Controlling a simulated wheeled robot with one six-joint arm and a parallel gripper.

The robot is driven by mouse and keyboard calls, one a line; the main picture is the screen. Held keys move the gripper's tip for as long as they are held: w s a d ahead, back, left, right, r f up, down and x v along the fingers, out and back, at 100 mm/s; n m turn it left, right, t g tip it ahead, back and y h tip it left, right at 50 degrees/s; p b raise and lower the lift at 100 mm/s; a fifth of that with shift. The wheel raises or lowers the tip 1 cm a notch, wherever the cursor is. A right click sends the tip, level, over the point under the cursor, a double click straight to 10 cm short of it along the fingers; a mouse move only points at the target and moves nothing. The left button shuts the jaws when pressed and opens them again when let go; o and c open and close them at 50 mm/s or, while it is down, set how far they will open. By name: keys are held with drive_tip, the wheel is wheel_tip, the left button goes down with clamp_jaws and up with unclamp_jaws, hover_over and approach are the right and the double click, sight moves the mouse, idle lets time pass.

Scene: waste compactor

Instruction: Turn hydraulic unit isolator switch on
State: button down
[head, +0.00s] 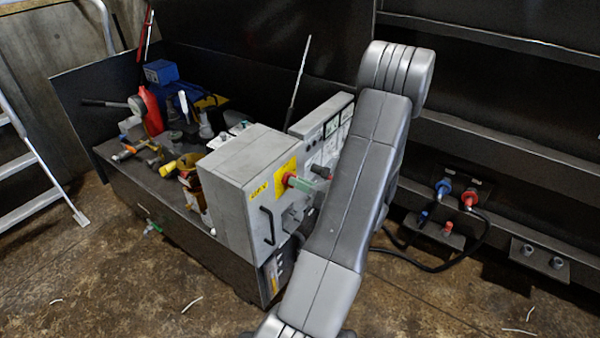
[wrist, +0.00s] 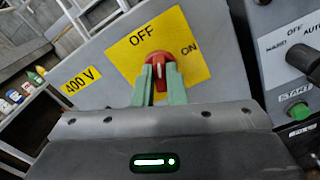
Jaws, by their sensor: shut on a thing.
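The isolator switch is a red rotary knob (wrist: 150,62) on a yellow plate (wrist: 196,85) marked OFF and ON, on the front of a light grey cabinet (wrist: 95,57). In the wrist view OFF is above the knob and ON is to its upper right. My gripper (wrist: 160,74) has its two green fingers closed on the knob's sides. The fingers and my gripper body hide the knob's lower part, and I cannot tell its exact setting.
A black handle (head: 268,225) stands out on the cabinet front below the plate. A control panel with a black selector (wrist: 305,60) and a green START button (wrist: 299,111) is to the right. Tools, including a red bottle (head: 151,110), crowd the bench at left. Floor in front is mostly clear.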

drive_tip(key=shift+w+f+m+p, duration=0.1)
drive_tip(key=shift+m+p, duration=2.5)
drive_tip(key=shift+m, duration=0.6)
drive_tip(key=shift+f+m+p, duration=0.1)
drive_tip(key=shift+m+p, duration=2.5)
drive_tip(key=shift+m, duration=0.6)
drive_tip(key=c, duration=1.5)
unclamp_jaws()
drive_tip(key=shift+d, duration=0.1)
drive_tip(key=shift+o, duration=0.2)
drive_tip(key=b+v, duration=0.1)
drive_tip(key=v, duration=1.3)
